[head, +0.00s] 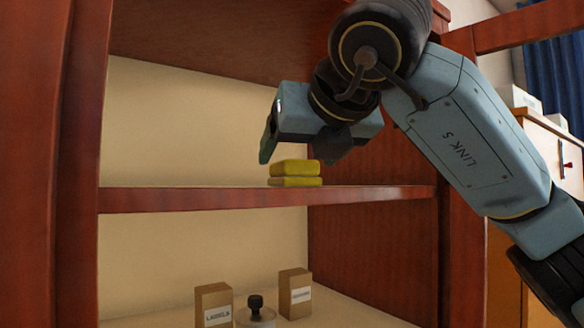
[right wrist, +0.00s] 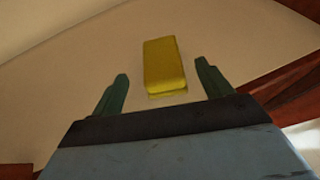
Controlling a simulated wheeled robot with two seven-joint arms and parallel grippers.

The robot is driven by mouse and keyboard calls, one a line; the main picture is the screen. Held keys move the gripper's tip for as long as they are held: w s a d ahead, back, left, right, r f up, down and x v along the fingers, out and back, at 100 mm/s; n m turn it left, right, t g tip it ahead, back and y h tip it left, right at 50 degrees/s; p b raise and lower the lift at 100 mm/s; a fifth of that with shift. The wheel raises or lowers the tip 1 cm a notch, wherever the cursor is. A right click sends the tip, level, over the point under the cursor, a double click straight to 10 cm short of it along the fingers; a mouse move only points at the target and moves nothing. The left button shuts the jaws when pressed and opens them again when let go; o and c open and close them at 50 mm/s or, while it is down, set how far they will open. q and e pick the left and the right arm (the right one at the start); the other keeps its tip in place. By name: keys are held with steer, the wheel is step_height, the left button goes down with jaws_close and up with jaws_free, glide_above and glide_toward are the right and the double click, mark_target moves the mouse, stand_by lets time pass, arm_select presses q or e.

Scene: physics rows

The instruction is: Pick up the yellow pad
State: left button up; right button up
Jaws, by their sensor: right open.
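Two yellow pads seem to lie stacked on the upper shelf (head: 200,198) of the wooden cabinet; the upper yellow pad (head: 295,167) rests on a lower one (head: 295,182). In the right wrist view the yellow pad (right wrist: 164,63) lies ahead of the fingers, roughly centred between their lines, with a strip of the lower one (right wrist: 168,92) at its near edge. My right gripper (head: 295,158) is open and empty, just above and around the stack in the head view; no contact shows. My left gripper is not in view.
Below, a box marked labels (head: 213,306), another small box (head: 295,293) and a dark-capped bottle (head: 255,313) stand on the lower shelf. The cabinet's side walls and top panel (head: 240,35) close in around my right arm. The shelf left of the pads is clear.

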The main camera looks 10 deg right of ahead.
steer(key=shift+w+f, duration=0.15)
steer(key=shift+w, duration=0.3)
steer(key=shift+p+x, duration=0.8)
steer(key=shift+x, duration=0.2)
steer(key=p+x, duration=0.1)
steer(key=x, duration=0.1)
steer(key=shift+w+f, duration=0.1)
steer(key=shift+w, duration=0.3)
steer(key=shift+w+f, duration=0.15)
steer(key=shift+w, duration=0.1)
steer(key=shift+s, duration=0.1)
steer(key=c, duration=1)
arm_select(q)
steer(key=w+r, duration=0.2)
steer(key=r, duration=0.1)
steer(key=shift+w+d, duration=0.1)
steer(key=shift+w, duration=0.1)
arm_select(e)
steer(key=shift+c, duration=0.3)
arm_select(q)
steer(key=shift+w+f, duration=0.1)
